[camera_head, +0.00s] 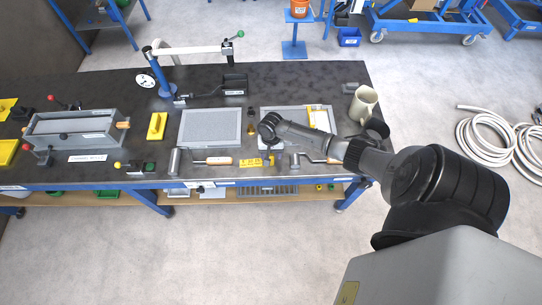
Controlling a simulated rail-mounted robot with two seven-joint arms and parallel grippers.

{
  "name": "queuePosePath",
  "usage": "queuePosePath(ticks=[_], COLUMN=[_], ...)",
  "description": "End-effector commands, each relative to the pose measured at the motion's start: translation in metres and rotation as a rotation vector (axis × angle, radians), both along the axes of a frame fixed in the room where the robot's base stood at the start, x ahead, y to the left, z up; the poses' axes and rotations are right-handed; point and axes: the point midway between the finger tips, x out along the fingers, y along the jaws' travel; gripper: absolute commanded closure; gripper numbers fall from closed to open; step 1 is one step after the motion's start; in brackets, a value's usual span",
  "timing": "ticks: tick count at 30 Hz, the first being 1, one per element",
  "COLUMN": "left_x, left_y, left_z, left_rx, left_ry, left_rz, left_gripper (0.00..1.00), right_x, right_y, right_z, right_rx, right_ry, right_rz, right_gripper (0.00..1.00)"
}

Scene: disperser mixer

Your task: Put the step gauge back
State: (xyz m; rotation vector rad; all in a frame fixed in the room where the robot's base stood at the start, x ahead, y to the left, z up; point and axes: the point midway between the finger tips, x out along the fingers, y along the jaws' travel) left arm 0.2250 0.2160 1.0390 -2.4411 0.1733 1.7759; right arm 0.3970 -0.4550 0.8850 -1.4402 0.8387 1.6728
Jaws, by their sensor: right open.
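I cannot make out the step gauge for certain. A small yellow and pale piece (319,117) lies on the right part of the right-hand grey plate (296,108), and I cannot tell whether it is the gauge. My right arm reaches in from the right over this plate. My right gripper (268,128) is at its left part, seen from above and small. It is open, and nothing shows between its fingers. The arm hides part of the plate and the bench front behind it. My left gripper is not in view.
Another grey plate (210,127) lies to the left on the dark bench (150,110). A beige mug (363,104) stands at the right end. A blue stand (159,75) rises behind.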

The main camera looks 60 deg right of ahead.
Motion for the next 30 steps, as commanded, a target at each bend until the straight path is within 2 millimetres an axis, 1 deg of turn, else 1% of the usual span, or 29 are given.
queuePosePath(ticks=[1, 9, 15, 21, 30], left_x=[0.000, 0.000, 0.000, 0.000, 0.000], left_y=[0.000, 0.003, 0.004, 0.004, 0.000], left_z=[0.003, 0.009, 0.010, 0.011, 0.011], left_rx=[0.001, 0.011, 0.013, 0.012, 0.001], left_ry=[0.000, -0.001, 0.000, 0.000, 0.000], left_rz=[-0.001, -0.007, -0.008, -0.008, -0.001], left_gripper=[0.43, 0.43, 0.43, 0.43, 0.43], right_x=[0.001, 0.005, 0.008, 0.009, 0.009], right_y=[-0.002, -0.008, -0.012, -0.014, -0.015], right_z=[0.012, 0.065, 0.095, 0.112, 0.117], right_rx=[-0.002, -0.001, -0.001, 0.000, 0.001], right_ry=[-0.003, -0.004, -0.003, -0.002, 0.000], right_rz=[0.002, 0.003, 0.002, 0.001, 0.000], right_gripper=[0.43, 0.43, 0.43, 0.43, 0.43])
